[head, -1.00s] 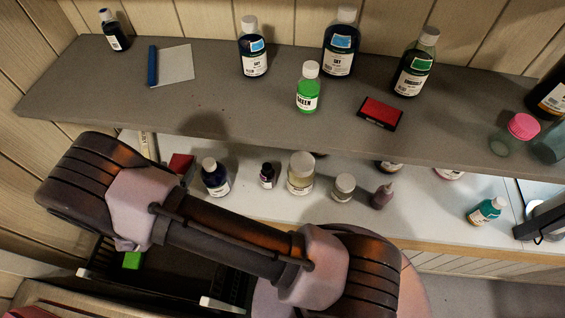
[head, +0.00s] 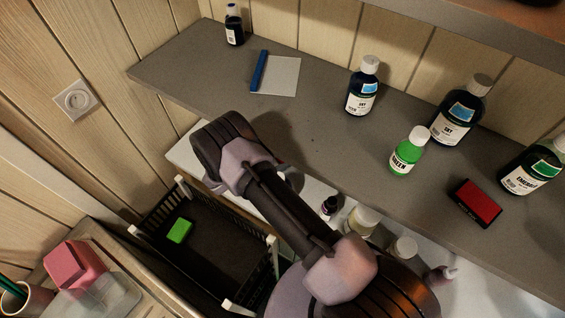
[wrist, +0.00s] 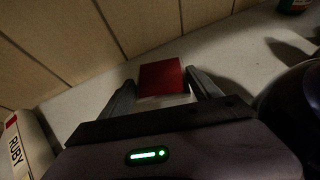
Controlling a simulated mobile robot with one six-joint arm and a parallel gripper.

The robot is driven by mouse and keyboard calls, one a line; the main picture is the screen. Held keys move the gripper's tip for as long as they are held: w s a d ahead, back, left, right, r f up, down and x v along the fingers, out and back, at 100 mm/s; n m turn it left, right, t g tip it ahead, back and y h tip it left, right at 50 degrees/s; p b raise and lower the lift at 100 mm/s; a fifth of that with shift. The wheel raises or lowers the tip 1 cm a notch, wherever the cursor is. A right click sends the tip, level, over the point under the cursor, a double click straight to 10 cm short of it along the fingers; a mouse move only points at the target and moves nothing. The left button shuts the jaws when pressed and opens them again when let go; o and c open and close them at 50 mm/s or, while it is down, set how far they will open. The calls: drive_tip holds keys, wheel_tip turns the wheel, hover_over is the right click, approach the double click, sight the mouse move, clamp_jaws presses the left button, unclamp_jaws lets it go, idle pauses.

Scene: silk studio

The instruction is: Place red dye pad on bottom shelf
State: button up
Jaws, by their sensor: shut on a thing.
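The red dye pad (wrist: 161,76), a small block with a red top and a pale front face, is between the fingers of my gripper (wrist: 162,88) in the wrist view. The gripper is shut on it. The pad is over the white lower shelf (wrist: 75,108), close to the plank wall. I cannot tell whether it touches the shelf. In the head view my arm hides the gripper and the pad. The white bottom shelf (head: 185,157) shows beneath the grey upper shelf (head: 190,85). A flat red pad in a black case (head: 478,201) lies on the upper shelf.
A bottle labelled RUBY (wrist: 22,150) is close on the left in the wrist view. Several bottles, including a green one (head: 406,155), stand on the upper shelf. Small jars (head: 362,220) stand below it. A black crate (head: 210,215) holds a green block (head: 179,230).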

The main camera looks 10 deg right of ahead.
drive_tip(key=shift+f, duration=1.3)
drive_tip(key=shift+s+f, duration=0.1)
drive_tip(key=o, duration=1.3)
drive_tip(key=shift+r, duration=0.25)
drive_tip(key=v, duration=1.2)
drive_tip(key=shift+f, duration=0.1)
